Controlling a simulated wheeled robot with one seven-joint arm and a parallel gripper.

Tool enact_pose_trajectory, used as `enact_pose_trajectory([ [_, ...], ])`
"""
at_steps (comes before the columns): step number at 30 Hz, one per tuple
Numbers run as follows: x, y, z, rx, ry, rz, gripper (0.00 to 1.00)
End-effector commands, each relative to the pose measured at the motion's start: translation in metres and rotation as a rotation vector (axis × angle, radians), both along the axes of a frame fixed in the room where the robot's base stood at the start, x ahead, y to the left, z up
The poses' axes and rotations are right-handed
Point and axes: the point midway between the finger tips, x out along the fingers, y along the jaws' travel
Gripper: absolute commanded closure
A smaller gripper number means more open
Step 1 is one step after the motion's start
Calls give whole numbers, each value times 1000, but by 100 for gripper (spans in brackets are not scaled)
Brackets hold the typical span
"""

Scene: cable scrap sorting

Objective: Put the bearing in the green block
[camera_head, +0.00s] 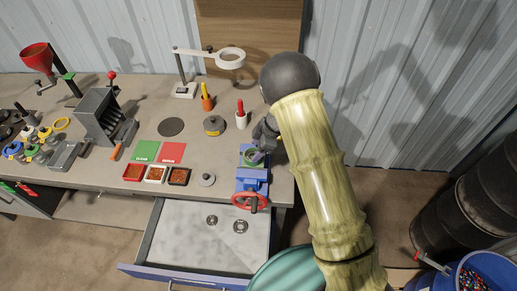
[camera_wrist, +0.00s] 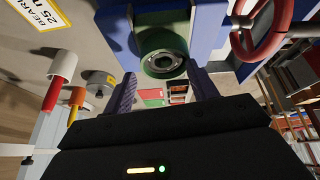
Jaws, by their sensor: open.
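The green block (camera_head: 250,154) sits in the jaws of a blue vise (camera_head: 253,184) at the bench's front right. In the wrist view the green block (camera_wrist: 148,43) faces me with a round bore. A silver ring that looks like the bearing (camera_wrist: 162,62) shows inside that bore; how deep it sits I cannot tell. My gripper (camera_head: 259,156) is at the block, partly hiding it in the head view. In the wrist view my gripper (camera_wrist: 161,78) has its two fingers spread, one to each side below the block, with nothing between them.
A red handwheel (camera_head: 250,201) is on the vise's front. An open drawer (camera_head: 185,245) below holds two round metal parts (camera_head: 240,227). A grey disc (camera_head: 207,180), small trays (camera_head: 156,174) and green and red cards (camera_head: 172,152) lie left of the vise. A lamp (camera_head: 184,90) stands behind.

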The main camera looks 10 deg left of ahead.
Motion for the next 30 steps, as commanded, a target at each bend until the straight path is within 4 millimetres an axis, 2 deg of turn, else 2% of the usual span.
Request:
enact_pose_trajectory([
  [1,-20,-7,-38,-44,47,16,33],
  [14,-21,-5,-34,-43,45,19,33],
  [20,-18,-11,-12,-44,43,16,33],
  [30,-11,-38,57,-39,38,8,33],
])
